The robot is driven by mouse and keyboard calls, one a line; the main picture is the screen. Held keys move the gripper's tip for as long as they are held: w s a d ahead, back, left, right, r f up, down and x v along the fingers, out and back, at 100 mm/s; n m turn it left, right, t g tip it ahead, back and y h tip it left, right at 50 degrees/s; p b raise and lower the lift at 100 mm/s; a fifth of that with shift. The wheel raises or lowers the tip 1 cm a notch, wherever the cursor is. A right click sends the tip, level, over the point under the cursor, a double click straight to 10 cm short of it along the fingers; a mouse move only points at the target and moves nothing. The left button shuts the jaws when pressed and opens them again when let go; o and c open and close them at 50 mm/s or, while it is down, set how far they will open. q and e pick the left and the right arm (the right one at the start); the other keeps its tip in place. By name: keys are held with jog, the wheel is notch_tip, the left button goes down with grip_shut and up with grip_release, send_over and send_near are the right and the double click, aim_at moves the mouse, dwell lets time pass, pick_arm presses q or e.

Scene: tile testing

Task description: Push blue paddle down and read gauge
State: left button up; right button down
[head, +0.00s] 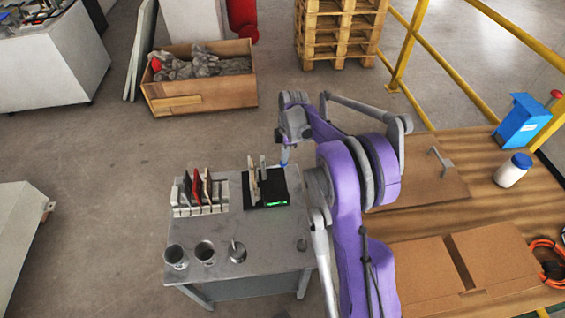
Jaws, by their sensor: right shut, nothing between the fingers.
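A black device (268,204) with a small lit green display (276,204) sits on the grey metal table; the reading is too small to make out. A pale upright tile (253,180) stands at its left side. My right gripper (283,162) is at the end of the purple arm, just above and behind the device, shut and empty. A small bit of blue shows at its tip; I cannot tell whether it is the paddle or part of the gripper. My left gripper is out of view.
On the grey table (275,245) stand a rack (180,210) of several tiles and several metal cups (204,252). A wooden table at right holds flat cardboard (495,268), a white bottle (513,170) and a blue box (522,120).

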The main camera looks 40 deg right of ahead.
notch_tip(320, 180, down, 4)
jog(key=shift+b, duration=1.2)
jog(key=shift+r, duration=0.2)
jog(key=d, duration=0.1)
jog(key=s+d+r+p, duration=0.1)
jog(key=shift+s+d, duration=0.15)
jog(key=shift+d, duration=0.25)
notch_tip(320, 180, up, 11)
jog(key=d+p, duration=0.1)
jog(key=shift+s, duration=0.2)
jog(key=shift+f, duration=0.1)
